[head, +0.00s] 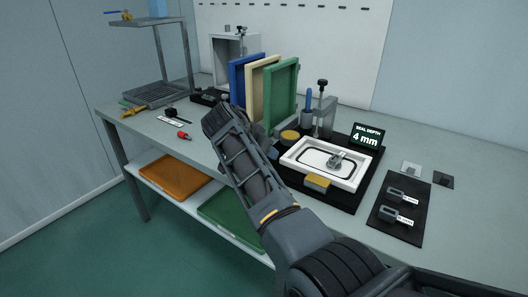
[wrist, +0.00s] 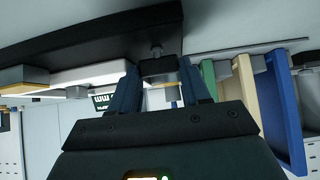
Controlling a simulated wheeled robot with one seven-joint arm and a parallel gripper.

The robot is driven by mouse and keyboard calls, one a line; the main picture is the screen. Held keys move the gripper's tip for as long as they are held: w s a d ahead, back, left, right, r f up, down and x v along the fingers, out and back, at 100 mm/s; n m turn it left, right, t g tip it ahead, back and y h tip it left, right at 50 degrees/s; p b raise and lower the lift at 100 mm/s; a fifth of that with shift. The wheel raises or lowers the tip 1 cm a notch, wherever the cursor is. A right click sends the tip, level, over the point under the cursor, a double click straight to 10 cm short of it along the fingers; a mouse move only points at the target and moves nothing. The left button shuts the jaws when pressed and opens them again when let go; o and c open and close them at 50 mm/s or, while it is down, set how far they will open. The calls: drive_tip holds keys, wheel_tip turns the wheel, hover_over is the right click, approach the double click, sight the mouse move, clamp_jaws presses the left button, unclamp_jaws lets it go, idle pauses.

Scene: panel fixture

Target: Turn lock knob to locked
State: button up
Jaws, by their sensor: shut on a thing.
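My gripper (wrist: 159,78) reaches toward the black base (wrist: 90,42) in the wrist view, which shows the scene upside down. Its two dark fingers are closed about a small dark block (wrist: 158,66), which looks like the lock knob. A yellowish disc shows just beyond the block. The knob's angle and any lock marking cannot be made out. In the head view my forearm covers the fingertips and the knob. The white-framed panel (head: 297,157) lies on the base, right of my arm.
Blue (head: 238,84), cream (head: 254,82) and green (head: 281,92) upright panels stand close behind my arm. A post with a black knob (head: 322,83) and a "4 mm" sign (head: 367,138) stand on the base. A black mat (head: 385,228) with grey parts lies right.

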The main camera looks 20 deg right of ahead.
drive_tip(key=o, duration=1.1)
drive_tip(key=shift+c, duration=0.2)
drive_tip(key=shift+p, duration=0.3)
